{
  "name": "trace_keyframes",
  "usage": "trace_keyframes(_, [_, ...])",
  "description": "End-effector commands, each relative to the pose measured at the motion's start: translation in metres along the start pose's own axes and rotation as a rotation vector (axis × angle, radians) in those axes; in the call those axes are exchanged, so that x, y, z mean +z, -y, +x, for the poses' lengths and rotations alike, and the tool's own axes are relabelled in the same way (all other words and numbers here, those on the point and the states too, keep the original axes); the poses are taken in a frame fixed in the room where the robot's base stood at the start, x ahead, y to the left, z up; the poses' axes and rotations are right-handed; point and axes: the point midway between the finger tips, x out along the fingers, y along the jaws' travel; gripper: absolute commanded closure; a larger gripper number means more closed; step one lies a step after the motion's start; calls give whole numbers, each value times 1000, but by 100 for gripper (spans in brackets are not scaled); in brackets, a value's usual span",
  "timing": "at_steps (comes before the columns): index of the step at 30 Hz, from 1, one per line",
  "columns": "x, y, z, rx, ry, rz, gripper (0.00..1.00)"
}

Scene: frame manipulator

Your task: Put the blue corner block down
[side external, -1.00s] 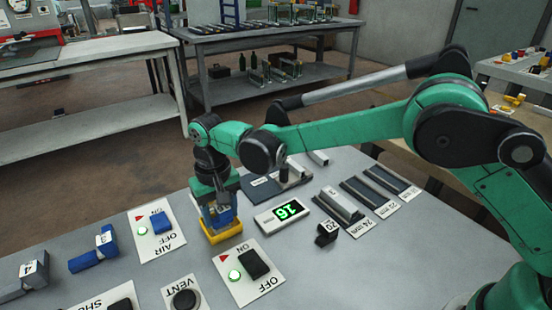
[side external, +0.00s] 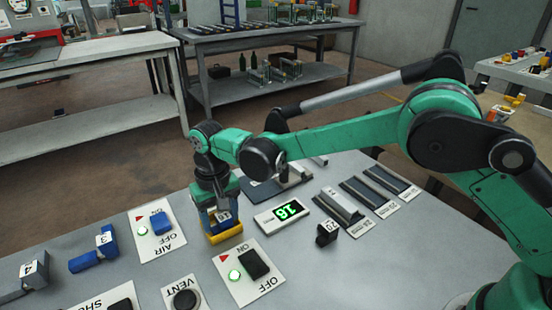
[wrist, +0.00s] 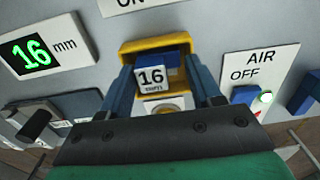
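The blue corner block (wrist: 172,66) carries a white label reading 16 and sits between the fingers of my gripper (wrist: 165,85) in the wrist view. The fingers flank it on both sides with no clear gap. A yellow holder (wrist: 155,42) lies around and beyond the block. In the side view my gripper (side external: 221,212) points down at the yellow holder (side external: 225,235) on the grey table, with the block partly hidden between the fingers. The exact contact under the block is hidden.
A display (side external: 283,212) reading 16 stands beside the holder. A switch plate (side external: 249,271) lies in front, and the AIR plate (side external: 157,232) to the left. A blue block labelled 3 (side external: 85,261) lies further left. A small black block (side external: 327,233) stands to the right.

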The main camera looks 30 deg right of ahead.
Motion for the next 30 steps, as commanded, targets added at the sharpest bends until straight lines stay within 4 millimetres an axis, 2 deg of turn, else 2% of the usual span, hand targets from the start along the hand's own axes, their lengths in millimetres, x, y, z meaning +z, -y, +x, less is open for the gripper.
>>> trace_keyframes(7, [0, -4, 3, 8, 3, 8, 17])
trace_keyframes(11, [-1, -5, -3, 9, 3, 9, 17])
trace_keyframes(14, [-1, -4, -17, 8, 3, 8, 17])
trace_keyframes(24, [0, -2, -96, 5, 2, 5, 17])
trace_keyframes(30, [-1, -2, -123, 4, 2, 4, 17])
